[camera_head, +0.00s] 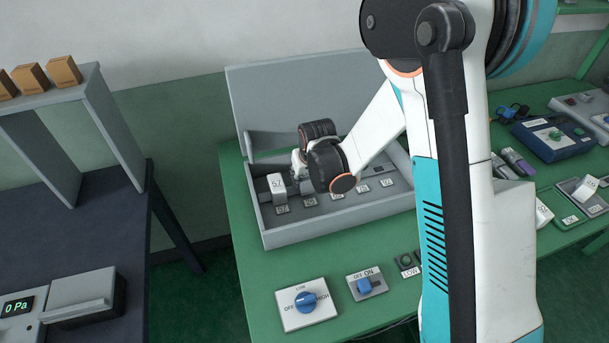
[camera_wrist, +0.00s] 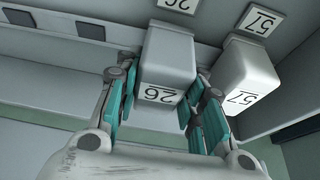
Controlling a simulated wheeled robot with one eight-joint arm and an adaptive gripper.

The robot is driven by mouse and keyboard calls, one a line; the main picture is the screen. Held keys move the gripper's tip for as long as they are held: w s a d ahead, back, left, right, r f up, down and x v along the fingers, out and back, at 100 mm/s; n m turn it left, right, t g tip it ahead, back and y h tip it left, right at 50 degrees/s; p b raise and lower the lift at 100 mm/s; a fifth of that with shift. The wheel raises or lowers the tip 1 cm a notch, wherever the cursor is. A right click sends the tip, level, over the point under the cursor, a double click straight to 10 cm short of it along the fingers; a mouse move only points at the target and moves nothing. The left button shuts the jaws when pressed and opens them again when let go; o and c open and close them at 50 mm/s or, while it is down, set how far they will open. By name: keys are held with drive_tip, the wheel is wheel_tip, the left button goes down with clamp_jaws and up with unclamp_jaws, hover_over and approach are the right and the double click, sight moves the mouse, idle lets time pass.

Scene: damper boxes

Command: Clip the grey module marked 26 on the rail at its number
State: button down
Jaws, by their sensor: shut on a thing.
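The grey module marked 26 (camera_wrist: 168,58) is between the teal fingers of my gripper (camera_wrist: 163,88) in the wrist view. Its far end is in line with the number plate 26 (camera_wrist: 177,4) on the open grey box (camera_head: 285,237). I cannot tell whether it is clipped on the rail or just above it. In the head view my dark wrist is over the box and hides the held module. Another module marked 57 (camera_head: 278,188) stands just left of my gripper, by its plate 57; it also shows in the wrist view (camera_wrist: 248,72), close beside the right fingers.
More number plates (camera_head: 363,189) run along the box floor to the right. The raised lid (camera_head: 290,95) stands behind. A rotary switch (camera_head: 306,303) and an on/off switch (camera_head: 366,284) lie in front. A blue device (camera_head: 553,137) is at right.

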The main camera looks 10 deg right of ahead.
drive_tip(key=shift+f+b, duration=0.55)
drive_tip(key=shift+f, duration=0.2)
drive_tip(key=c, duration=1)
unclamp_jaws()
drive_tip(key=shift+r, duration=0.1)
drive_tip(key=s+d+r+m+t, duration=0.1)
drive_tip(key=s+d+r, duration=0.3)
drive_tip(key=s+r, duration=0.55)
drive_tip(key=s+d+r, duration=0.4)
drive_tip(key=s+r, duration=0.2)
drive_tip(key=r, duration=0.7)
drive_tip(key=shift+m+t+h, duration=0.4)
drive_tip(key=shift+m+t, duration=0.2)
drive_tip(key=shift+t, duration=0.3)
drive_tip(key=s+d, duration=0.1)
drive_tip(key=s, duration=0.3)
drive_tip(key=s+d+r, duration=0.1)
drive_tip(key=s+d, duration=0.1)
drive_tip(key=s, duration=0.1)
drive_tip(key=s+d+r, duration=0.1)
drive_tip(key=s+d, duration=0.1)
drive_tip(key=s, duration=0.2)
drive_tip(key=shift+s, duration=0.3)
